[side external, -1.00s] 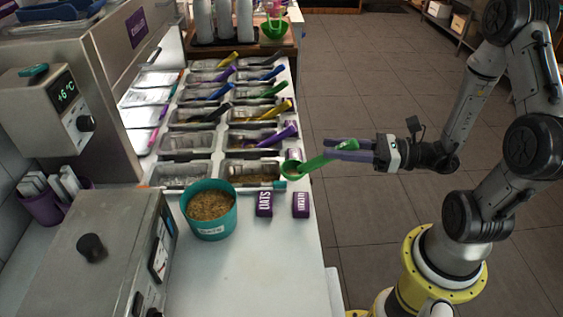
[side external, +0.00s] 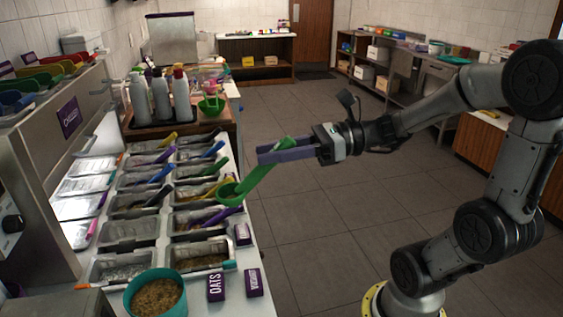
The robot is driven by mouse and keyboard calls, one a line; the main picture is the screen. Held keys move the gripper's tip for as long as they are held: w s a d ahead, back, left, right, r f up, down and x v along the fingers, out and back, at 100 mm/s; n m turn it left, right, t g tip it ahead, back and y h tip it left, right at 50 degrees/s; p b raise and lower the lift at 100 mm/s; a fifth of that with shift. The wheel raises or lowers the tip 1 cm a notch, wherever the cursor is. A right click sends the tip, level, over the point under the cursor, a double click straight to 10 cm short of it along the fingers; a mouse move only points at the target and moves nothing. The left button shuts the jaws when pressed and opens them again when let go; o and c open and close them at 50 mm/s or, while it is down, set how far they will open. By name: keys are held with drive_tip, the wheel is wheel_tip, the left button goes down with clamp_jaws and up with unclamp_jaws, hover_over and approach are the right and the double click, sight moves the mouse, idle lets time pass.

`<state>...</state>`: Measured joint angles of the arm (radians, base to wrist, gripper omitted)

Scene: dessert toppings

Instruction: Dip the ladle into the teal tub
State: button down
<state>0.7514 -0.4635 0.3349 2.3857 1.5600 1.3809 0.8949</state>
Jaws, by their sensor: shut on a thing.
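The green ladle (side external: 230,195) is held in my gripper (side external: 265,153), whose long purple-grey fingers are shut on its handle. The ladle slants, with its bowl at the lower left end and the handle rising to the right. The bowl appears in front of the right column of topping pans. I cannot see whether anything is in it. The teal tub (side external: 129,299) stands on the counter at the bottom of the picture, with brown grainy stuff inside. Its base is cut off by the picture edge. The ladle is apart from the tub, up and right of it in the picture.
Two columns of topping pans (side external: 123,228) with coloured scoops fill the counter. Purple blocks, one marked OATS (side external: 216,287), stand right of the tub. Bottles (side external: 160,98) and a green bowl (side external: 211,105) stand on a wooden tray behind. Open floor lies to the right.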

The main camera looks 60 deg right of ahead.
drive_tip(key=w+a+n+g+h, duration=0.1)
drive_tip(key=w+a+g, duration=0.2)
drive_tip(key=w+a, duration=0.35)
drive_tip(key=w+a+n+g, duration=0.15)
drive_tip(key=w+a, duration=0.25)
drive_tip(key=a, duration=0.6)
drive_tip(key=shift+w+a+f+t+y, duration=0.1)
drive_tip(key=shift+f+t+y, duration=0.35)
drive_tip(key=shift+f, duration=3)
drive_tip(key=shift+w+a+f+t+y, duration=0.15)
drive_tip(key=shift+f+y, duration=0.6)
drive_tip(key=shift+f, duration=2.7)
drive_tip(key=shift+w+d+f+t+y, duration=0.1)
drive_tip(key=shift+f+t+y, duration=0.4)
drive_tip(key=shift+f, duration=2.95)
drive_tip(key=shift+r, duration=0.1)
